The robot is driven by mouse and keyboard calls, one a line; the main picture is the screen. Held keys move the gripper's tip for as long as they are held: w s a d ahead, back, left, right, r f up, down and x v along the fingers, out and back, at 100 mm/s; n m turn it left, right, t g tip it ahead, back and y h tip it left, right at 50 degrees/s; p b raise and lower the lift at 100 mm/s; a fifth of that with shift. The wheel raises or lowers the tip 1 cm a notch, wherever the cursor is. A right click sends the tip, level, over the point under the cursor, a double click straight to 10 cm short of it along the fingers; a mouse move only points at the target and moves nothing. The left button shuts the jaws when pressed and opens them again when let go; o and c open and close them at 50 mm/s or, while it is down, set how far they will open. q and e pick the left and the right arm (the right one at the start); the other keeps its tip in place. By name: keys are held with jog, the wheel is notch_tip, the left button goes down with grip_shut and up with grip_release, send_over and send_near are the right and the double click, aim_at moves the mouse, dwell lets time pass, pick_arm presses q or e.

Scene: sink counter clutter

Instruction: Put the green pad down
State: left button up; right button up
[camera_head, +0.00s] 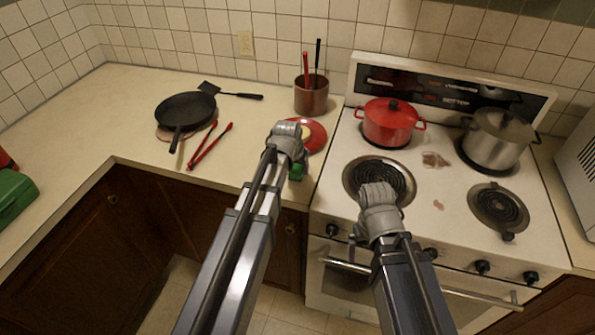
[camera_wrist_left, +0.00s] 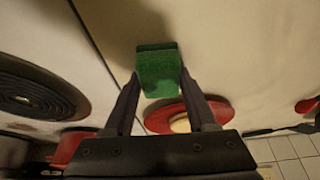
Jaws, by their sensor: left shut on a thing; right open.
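The green pad (camera_wrist_left: 158,70) is held between the two fingers of my left gripper (camera_wrist_left: 157,85) in the left wrist view. In the head view the pad (camera_head: 296,172) shows as a small green patch beside my left gripper (camera_head: 293,160), near the counter's front edge by the stove. The pad's shadow falls on the pale counter; I cannot tell its exact height. My right gripper (camera_head: 375,196) is over the front left burner of the stove and is open; its fingers are mostly hidden by the wrist.
A red plate (camera_head: 316,137) lies just behind the left gripper. A utensil crock (camera_head: 311,96), red tongs (camera_head: 209,146) and a black pan (camera_head: 185,110) stand or lie on the counter. A red pot (camera_head: 388,122) and a steel pot (camera_head: 497,138) are on the stove. The counter's left stretch (camera_head: 80,125) is clear.

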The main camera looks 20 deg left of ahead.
pick_arm(q)
jog(key=shift+f, duration=0.15)
jog(key=o, duration=1.2)
jog(key=shift+r, duration=0.25)
jog(key=p+v, duration=1.1)
jog(key=v, duration=0.1)
jog(key=shift+w+f, duration=0.1)
jog(key=shift+f, duration=0.05)
jog(key=b+x, duration=1.1)
jog(key=x, duration=0.1)
